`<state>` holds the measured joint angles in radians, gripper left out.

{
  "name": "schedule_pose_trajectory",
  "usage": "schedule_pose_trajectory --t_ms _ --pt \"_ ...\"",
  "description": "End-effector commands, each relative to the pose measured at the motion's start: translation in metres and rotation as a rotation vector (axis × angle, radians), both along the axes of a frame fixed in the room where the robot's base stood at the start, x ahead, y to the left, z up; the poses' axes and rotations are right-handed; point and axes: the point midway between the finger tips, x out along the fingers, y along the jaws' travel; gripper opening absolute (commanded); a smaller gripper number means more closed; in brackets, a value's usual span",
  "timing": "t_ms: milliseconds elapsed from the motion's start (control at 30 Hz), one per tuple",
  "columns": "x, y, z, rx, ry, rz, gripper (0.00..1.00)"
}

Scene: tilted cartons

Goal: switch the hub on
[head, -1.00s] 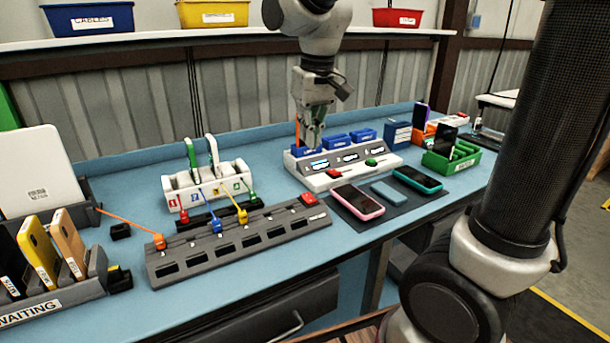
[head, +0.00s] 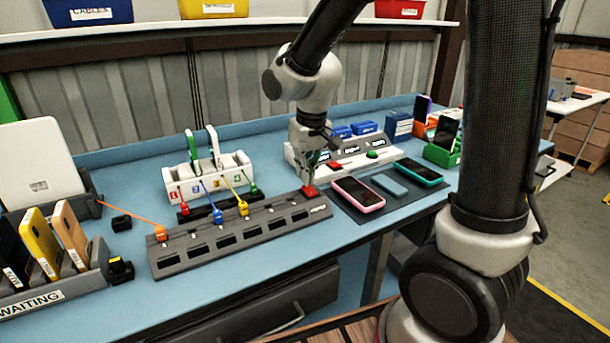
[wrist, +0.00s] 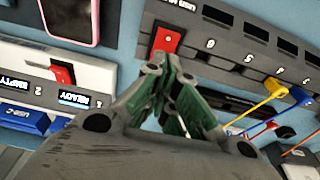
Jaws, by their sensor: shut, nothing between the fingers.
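The hub (head: 235,239) is a long dark grey strip with a row of sockets, lying along the front of the bench. A red rocker switch (head: 309,191) sits at its right end; it also shows in the wrist view (wrist: 167,39). My gripper (head: 306,178) is shut and empty, pointing down just behind and above this switch. In the wrist view the closed green fingers (wrist: 172,66) end close to the switch. I cannot tell whether they touch it. An orange plug (head: 160,233) sits at the hub's left end.
A white station with a red switch (head: 335,166) and a green button stands behind right. Phones, including a pink one (head: 358,193), lie on a dark mat (head: 395,202) right of the hub. A white cable stand (head: 180,192) stands behind the hub. A waiting rack (head: 95,270) is at left.

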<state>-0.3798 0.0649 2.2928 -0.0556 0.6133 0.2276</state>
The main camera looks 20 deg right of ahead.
Motion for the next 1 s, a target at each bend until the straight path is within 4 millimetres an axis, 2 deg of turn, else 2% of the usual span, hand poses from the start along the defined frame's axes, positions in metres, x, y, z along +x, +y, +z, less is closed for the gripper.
schedule_pose_trajectory --t_ms 200,533,733,1000 --pt "0.002 0.000 -0.011 0.000 0.001 0.000 0.00" --pt "0.003 0.001 -0.012 -0.001 0.006 0.000 0.00" --pt "0.009 0.002 -0.023 -0.028 0.137 -0.002 0.00" --pt "0.005 0.001 -0.024 -0.029 0.141 -0.001 0.00"
